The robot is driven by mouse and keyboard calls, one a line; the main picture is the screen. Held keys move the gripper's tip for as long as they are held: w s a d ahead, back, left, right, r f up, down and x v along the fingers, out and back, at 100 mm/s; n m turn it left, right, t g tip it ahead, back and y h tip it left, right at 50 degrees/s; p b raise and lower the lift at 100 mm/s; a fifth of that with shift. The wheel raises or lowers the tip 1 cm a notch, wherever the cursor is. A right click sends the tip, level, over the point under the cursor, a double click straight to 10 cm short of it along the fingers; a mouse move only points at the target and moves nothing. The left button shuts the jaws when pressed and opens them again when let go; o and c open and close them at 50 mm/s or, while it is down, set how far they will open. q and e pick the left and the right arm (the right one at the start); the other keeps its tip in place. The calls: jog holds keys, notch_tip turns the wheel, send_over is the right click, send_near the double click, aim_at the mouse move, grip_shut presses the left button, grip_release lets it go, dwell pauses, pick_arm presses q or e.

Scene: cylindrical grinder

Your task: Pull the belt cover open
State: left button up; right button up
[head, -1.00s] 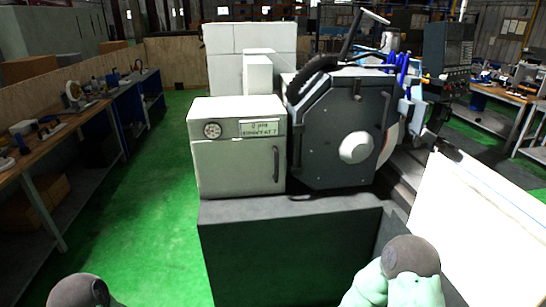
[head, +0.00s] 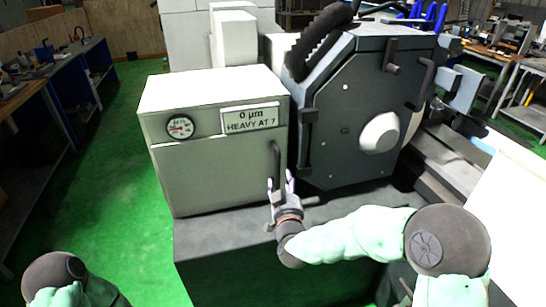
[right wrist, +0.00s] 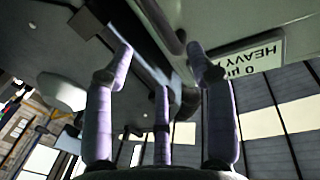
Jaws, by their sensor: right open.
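The front of the light grey box (head: 215,165), likely the belt cover, stands closed. It carries a round gauge, a label reading "0 µm HEAVY AT 7" and a dark upright handle (head: 277,160) at its right edge. My right gripper (head: 281,184) is open, with its fingers pointing up at the lower end of this handle. In the right wrist view, its spread purple fingers (right wrist: 162,70) are close below a grey curved bar, probably the handle; contact cannot be told. Only part of my left arm shows at the lower left; its gripper is out of view.
A dark grey angular housing (head: 350,110) with a pale round hub and its own dark bars stands right beside the box. A dark base ledge (head: 215,235) lies below both. Green floor (head: 110,190) is free on the left, with a workbench (head: 60,80) beyond.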

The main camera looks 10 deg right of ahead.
aim_at(279, 165)
jog(key=w, duration=0.3)
jog(key=w+d+b, duration=0.1)
jog(key=w, duration=0.2)
jog(key=w+b, duration=0.1)
jog(key=w, duration=0.3)
jog(key=shift+w+d, duration=0.1)
jog(key=shift+d, duration=0.25)
grip_shut()
